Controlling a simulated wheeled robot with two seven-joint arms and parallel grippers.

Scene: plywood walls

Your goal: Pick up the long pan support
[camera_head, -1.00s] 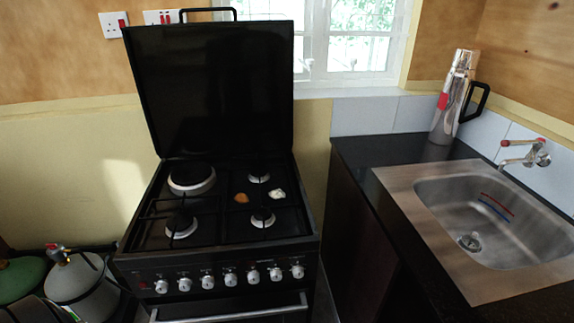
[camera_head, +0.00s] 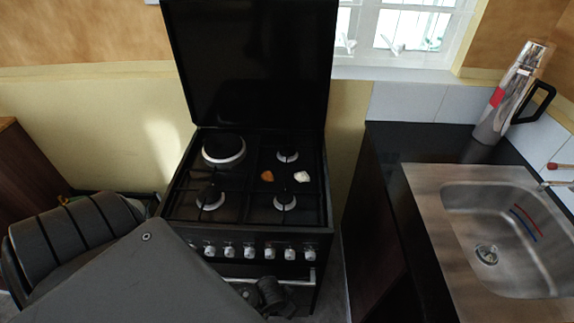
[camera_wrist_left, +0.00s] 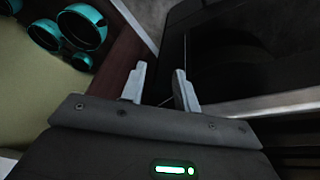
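Black pan supports (camera_head: 240,186) lie as thin dark bars over the hob of the black stove (camera_head: 250,237); bars and hob blend, so I cannot tell the long one apart. Burners show between them. My left arm comes in from the lower left in the head view, in front of the stove's lower front. In the left wrist view my left gripper (camera_wrist_left: 160,84) has two grey fingers apart with nothing between them. Its fingertips are not clear in the head view. My right gripper is not in view.
The stove's black lid (camera_head: 250,65) stands open behind the hob. An orange bit (camera_head: 267,176) and a white bit (camera_head: 302,176) lie on the hob. A counter with a steel sink (camera_head: 470,265) and a flask (camera_head: 512,95) is at right. Teal round things (camera_wrist_left: 84,27) show in the left wrist view.

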